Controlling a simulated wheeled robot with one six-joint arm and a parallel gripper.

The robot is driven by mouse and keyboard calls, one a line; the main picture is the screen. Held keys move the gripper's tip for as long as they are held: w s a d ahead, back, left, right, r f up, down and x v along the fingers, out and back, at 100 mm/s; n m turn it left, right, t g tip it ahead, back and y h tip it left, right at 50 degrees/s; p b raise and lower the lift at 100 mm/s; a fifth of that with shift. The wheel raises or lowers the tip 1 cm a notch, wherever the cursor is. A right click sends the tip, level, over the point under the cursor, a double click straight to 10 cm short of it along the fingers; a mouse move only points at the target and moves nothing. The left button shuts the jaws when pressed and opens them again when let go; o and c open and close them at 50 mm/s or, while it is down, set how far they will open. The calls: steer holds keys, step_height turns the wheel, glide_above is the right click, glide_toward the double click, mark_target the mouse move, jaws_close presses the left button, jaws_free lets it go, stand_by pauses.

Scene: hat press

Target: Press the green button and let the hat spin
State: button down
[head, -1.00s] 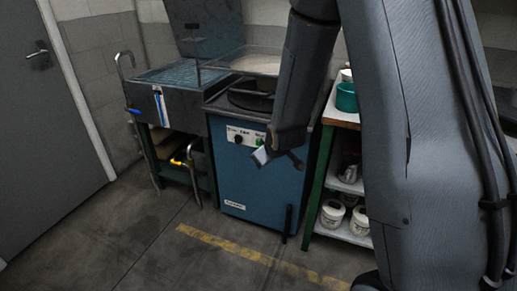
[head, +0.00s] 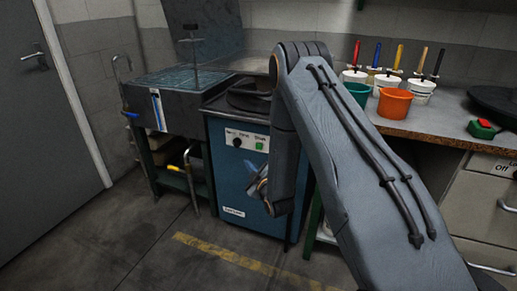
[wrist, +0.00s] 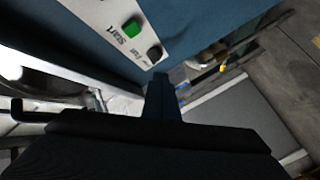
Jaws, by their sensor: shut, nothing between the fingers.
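The green button (head: 259,146), labelled "Start", is on the white control strip of a blue machine. It also shows at the top of the wrist view (wrist: 131,27), beside a dark knob (wrist: 154,53). A dark, round, hat-like form (head: 250,98) sits on top of the machine; I cannot tell whether it spins. My gripper (head: 255,186) is shut and empty, below the button in front of the blue panel, apart from the button. In the wrist view the shut fingers (wrist: 162,92) are below the control strip.
A dark sink unit (head: 180,92) stands left of the machine. At right a workbench (head: 430,125) carries an orange pot (head: 394,103), several cups, and a red button on a green box (head: 482,129). The floor (head: 130,250) in front is clear.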

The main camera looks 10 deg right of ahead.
mark_target(259, 146)
steer(key=w+d+b, duration=0.3)
steer(key=w+d, duration=0.2)
steer(key=w, duration=0.2)
steer(key=shift+b, duration=0.35)
steer(key=shift+w+d, duration=0.15)
stand_by(2.0)
steer(key=shift+w+d, duration=0.2)
steer(key=shift+w, duration=0.05)
